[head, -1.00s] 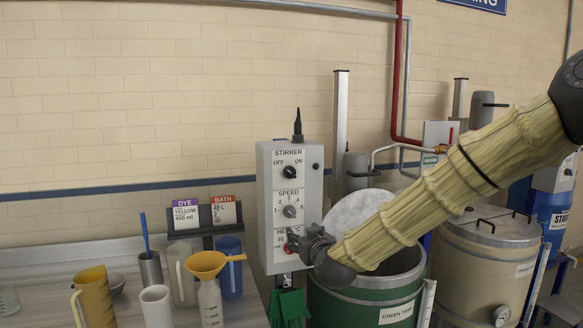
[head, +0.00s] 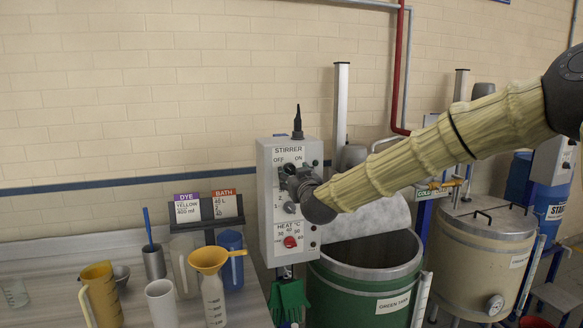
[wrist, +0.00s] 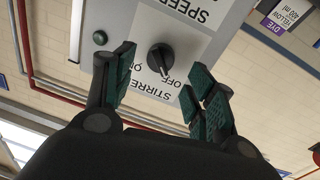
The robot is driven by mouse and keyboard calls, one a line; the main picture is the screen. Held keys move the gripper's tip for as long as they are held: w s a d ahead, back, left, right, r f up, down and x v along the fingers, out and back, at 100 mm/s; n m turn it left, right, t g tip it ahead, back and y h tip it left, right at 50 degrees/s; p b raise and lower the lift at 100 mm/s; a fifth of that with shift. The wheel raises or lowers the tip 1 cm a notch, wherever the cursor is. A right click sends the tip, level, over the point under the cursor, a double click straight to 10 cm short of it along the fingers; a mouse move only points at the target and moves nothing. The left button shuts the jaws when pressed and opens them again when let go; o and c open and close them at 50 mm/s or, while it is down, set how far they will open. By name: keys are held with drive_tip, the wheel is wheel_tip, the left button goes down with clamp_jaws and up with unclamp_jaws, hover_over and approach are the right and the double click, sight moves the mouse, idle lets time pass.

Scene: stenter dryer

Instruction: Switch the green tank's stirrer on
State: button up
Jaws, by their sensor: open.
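A dark green lamp (wrist: 100,38) sits beside the knob and looks unlit. My gripper (head: 292,178) is in front of the upper part of the box and hides the knob in the head view. In the wrist view my gripper (wrist: 160,72) is open, with its fingers on either side of the knob and apart from it.
The red HEAT knob (head: 290,242) is lower on the same box. A bench (head: 255,300) at left holds jugs, a yellow funnel (head: 208,260) and label cards. A cream tank (head: 480,265) stands at right.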

sight(291, 171)
drive_tip(key=shift+p+x, duration=0.75)
drive_tip(key=shift+x, duration=1.3)
drive_tip(key=c, duration=1)
